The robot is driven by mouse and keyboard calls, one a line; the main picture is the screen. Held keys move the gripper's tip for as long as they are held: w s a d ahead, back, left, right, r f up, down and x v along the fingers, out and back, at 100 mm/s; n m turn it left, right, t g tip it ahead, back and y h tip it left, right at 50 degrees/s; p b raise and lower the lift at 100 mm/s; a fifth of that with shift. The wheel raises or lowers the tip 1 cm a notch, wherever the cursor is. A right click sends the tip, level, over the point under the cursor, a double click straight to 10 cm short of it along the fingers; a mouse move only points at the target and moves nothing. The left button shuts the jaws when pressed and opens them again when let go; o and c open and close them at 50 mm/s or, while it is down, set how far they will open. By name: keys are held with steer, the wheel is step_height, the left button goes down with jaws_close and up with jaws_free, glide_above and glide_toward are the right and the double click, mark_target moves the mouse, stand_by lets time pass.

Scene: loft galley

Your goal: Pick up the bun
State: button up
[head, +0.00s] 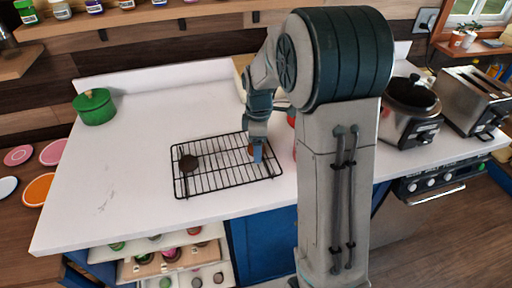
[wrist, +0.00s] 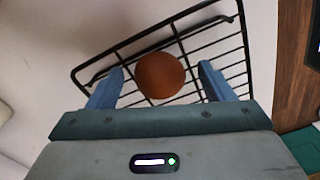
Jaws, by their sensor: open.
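A round brown bun (wrist: 160,75) lies on the black wire rack (wrist: 200,17) in the wrist view, between the two blue fingers of my gripper (wrist: 162,72). Gaps show between the bun and both fingers. In the head view, my gripper (head: 257,153) points down over the right part of the rack (head: 222,190). A brown edge of the bun (head: 250,149) shows beside the fingers, which hide the rest. A darker round brown item (head: 188,162) sits on the left part of the rack; I cannot tell exactly what it is.
The white counter (head: 130,165) is clear left of the rack. A green pot (head: 95,106) stands at the back left. A cooker (head: 410,110) and a toaster (head: 475,98) stand at the right. Something red (head: 292,119) is partly hidden behind my arm.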

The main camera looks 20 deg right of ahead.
steer(key=c, duration=1)
steer(key=shift+r, duration=0.1)
steer(key=shift+c, duration=0.2)
